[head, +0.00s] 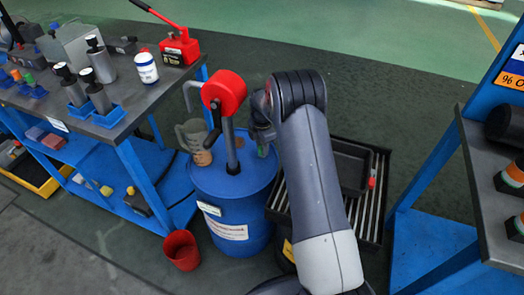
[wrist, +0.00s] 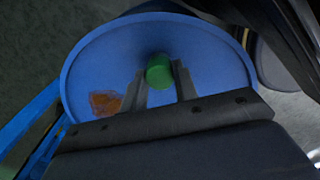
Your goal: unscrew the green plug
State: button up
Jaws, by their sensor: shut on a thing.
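The green plug (wrist: 159,72) sits on the lid of the blue drum (wrist: 90,75), between the two fingers of my gripper (wrist: 163,85) in the wrist view. My gripper is shut on it. In the head view the plug (head: 263,151) shows only as a small green patch under my wrist. My gripper (head: 262,140) is mostly hidden there by my arm. The blue drum (head: 232,192) stands upright in the middle of the head view. Whether the plug has turned cannot be told.
A red-topped hand pump (head: 224,92) rises from the drum close to my wrist. A measuring jug (head: 195,143) stands on the drum lid. A red bucket (head: 181,251) is on the floor. A black tray (head: 352,165) lies right of my arm. Blue benches flank both sides.

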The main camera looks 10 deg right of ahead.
jog(key=shift+w+r, duration=0.1)
jog(key=n, duration=0.5)
dwell(0.3)
jog(key=n, duration=0.5)
jog(key=o, duration=1.1)
jog(key=shift+c, duration=0.2)
